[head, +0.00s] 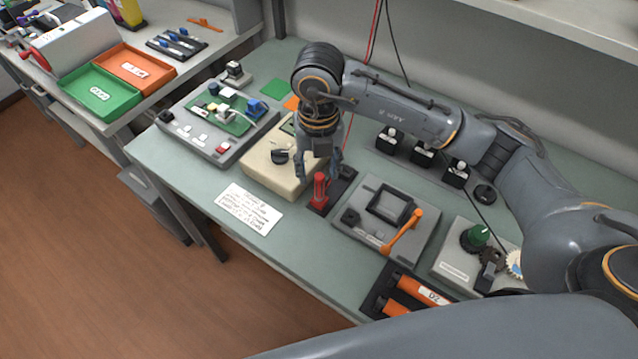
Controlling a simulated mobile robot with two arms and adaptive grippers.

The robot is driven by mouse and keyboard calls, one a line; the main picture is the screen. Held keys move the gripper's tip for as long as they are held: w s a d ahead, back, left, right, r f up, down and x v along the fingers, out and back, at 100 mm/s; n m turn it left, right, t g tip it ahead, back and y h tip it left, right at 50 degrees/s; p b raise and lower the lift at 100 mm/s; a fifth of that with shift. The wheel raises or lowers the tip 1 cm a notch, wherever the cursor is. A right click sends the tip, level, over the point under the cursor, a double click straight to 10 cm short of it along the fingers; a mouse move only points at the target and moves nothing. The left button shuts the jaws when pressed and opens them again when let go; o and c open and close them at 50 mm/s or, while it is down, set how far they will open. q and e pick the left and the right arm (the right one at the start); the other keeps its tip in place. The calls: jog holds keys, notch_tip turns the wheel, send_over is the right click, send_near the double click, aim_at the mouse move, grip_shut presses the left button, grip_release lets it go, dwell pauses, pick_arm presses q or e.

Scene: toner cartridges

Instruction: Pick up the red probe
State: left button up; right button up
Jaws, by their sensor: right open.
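The red probe (319,189) stands upright in a dark holder (342,181) on the green-grey bench, just right of a beige meter box with a dark knob (262,165). My right gripper (322,178) points down at the probe, its fingers open. One finger is left of the probe and the other is to its right and behind. I cannot tell whether either finger touches it. A red cable and a black cable hang behind my right arm. My left gripper is out of view.
A grey device with an orange lever (404,232) stands right of the probe, and a white printed card (248,208) lies to the left. A circuit board fixture (190,131) is behind left. Orange cartridges (411,294) lie at the front right.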

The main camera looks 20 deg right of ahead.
aim_at(320, 190)
notch_tip(320, 190, down, 3)
jog(key=shift+f+p, duration=0.1)
jog(key=shift+p, duration=0.35)
notch_tip(320, 190, down, 4)
jog(key=shift+s+d+r+p, duration=0.15)
jog(key=shift+r+p, duration=0.1)
jog(key=shift+p, duration=0.3)
jog(key=shift+f, duration=0.3)
jog(key=c, duration=0.9)
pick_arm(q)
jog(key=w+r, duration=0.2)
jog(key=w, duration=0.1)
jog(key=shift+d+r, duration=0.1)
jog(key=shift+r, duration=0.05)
pick_arm(e)
grip_shut()
